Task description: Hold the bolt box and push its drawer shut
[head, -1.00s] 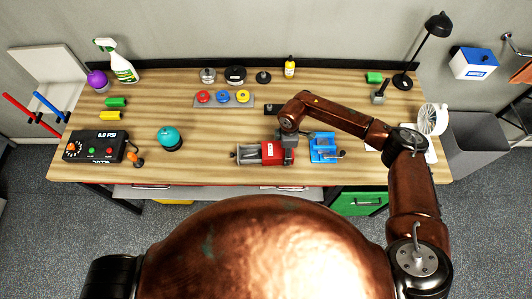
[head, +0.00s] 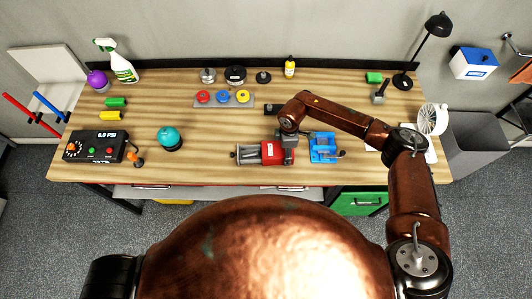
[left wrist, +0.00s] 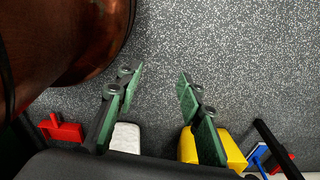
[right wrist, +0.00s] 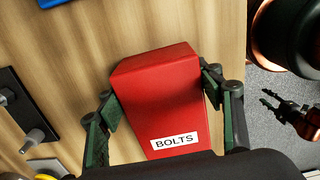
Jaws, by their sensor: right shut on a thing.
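The bolt box is a red block (head: 272,153) near the front edge of the workbench. Its grey drawer (head: 249,154) sticks out to the left in the head view. In the right wrist view the red box (right wrist: 158,85) shows a white "BOLTS" label; I cannot make out the drawer there. My right gripper (right wrist: 160,90) is shut on the box, one finger along each side. My left gripper (left wrist: 161,73) is open and empty above the grey floor, away from the box. It also shows at the right edge of the right wrist view (right wrist: 275,98).
A blue fixture (head: 322,148) stands just right of the box. A teal round object (head: 169,138) is to the left, with clear bench between it and the drawer. A tray with coloured discs (head: 223,98) lies behind. A control panel (head: 95,147) sits at the left.

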